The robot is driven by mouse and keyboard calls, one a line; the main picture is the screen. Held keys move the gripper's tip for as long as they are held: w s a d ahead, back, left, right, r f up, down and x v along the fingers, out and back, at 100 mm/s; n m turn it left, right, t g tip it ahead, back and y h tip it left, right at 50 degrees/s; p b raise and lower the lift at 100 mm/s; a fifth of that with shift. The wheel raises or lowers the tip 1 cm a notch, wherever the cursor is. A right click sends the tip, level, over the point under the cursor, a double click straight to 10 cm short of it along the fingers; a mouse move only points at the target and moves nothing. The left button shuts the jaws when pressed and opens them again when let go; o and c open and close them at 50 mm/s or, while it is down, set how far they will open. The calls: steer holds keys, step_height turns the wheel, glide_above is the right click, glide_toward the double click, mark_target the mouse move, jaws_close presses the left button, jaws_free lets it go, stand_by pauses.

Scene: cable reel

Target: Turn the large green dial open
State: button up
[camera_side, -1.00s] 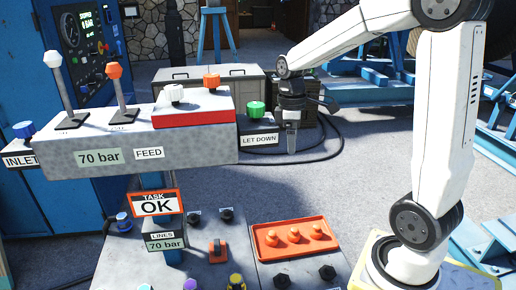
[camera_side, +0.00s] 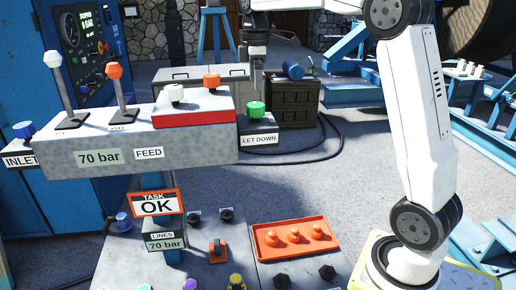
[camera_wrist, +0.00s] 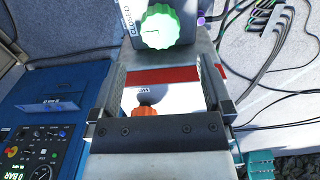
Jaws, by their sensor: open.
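The dial lies beyond the fingertips there.
An orange knob (camera_side: 211,80) and a white knob (camera_side: 174,92) stand on the red-edged block left of the dial. Two levers stand farther left. A dark crate (camera_side: 293,102) with a blue cylinder on it is behind right.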

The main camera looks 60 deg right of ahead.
mark_target(256, 105)
steer(key=shift+f, duration=3.9)
steer(key=c, duration=1.2)
